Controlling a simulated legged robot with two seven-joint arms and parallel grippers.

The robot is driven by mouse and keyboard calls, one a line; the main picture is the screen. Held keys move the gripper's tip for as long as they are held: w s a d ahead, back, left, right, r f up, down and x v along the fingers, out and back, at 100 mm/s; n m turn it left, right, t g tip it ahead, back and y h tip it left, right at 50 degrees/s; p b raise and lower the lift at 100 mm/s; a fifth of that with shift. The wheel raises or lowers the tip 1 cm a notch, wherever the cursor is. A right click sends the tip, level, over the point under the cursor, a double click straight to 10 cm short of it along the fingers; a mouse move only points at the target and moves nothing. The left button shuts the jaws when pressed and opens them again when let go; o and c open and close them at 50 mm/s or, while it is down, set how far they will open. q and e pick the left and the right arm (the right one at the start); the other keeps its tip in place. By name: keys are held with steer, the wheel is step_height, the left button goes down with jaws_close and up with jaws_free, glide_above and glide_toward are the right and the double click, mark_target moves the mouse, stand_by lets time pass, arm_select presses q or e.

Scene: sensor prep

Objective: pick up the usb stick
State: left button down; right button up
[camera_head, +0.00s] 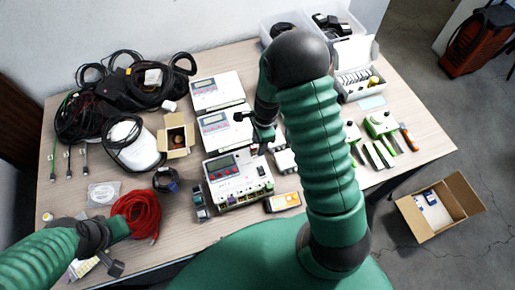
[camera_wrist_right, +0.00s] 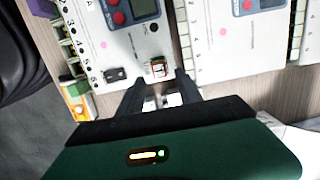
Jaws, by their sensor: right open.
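I cannot clearly make out the usb stick. A small metal and reddish piece (camera_wrist_right: 158,68) on the edge of a white control box (camera_wrist_right: 120,45) may be it or a socket. My right gripper (camera_wrist_right: 161,80) is open, its fingertips on either side of that piece. Small white blocks show between the fingers, and I cannot tell what they are. In the head view the right gripper (camera_head: 262,146) is over the upper right of the nearest control box (camera_head: 236,178), partly hidden by my arm. My left gripper (camera_head: 104,256) is at the lower left; its jaws are unclear.
Two more control boxes (camera_head: 217,90) stand behind in a column. A red cable coil (camera_head: 136,214), black cables (camera_head: 85,118) and a small open carton (camera_head: 176,138) lie to the left. Green tools (camera_head: 380,124) lie to the right.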

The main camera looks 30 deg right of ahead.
mark_target(251, 147)
steer(key=shift+w+a+f, duration=0.25)
steer(key=shift+a+f, duration=0.3)
steer(key=shift+f, duration=0.05)
steer(key=shift+w+a+f, duration=0.25)
steer(key=shift+a+f, duration=0.3)
steer(key=shift+w+a, duration=0.1)
steer(key=shift+r, duration=0.1)
steer(key=shift+c, duration=0.9)
steer(key=shift+s, duration=0.25)
steer(key=shift+c, duration=1.3)
steer(key=shift+s+d, duration=0.1)
steer(key=shift+d, duration=0.3)
steer(key=shift+c, duration=1.1)
steer(key=shift+d, duration=0.25)
jaws_close()
arm_select(q)
steer(key=shift+w+a+f, duration=0.25)
steer(key=shift+a, duration=0.3)
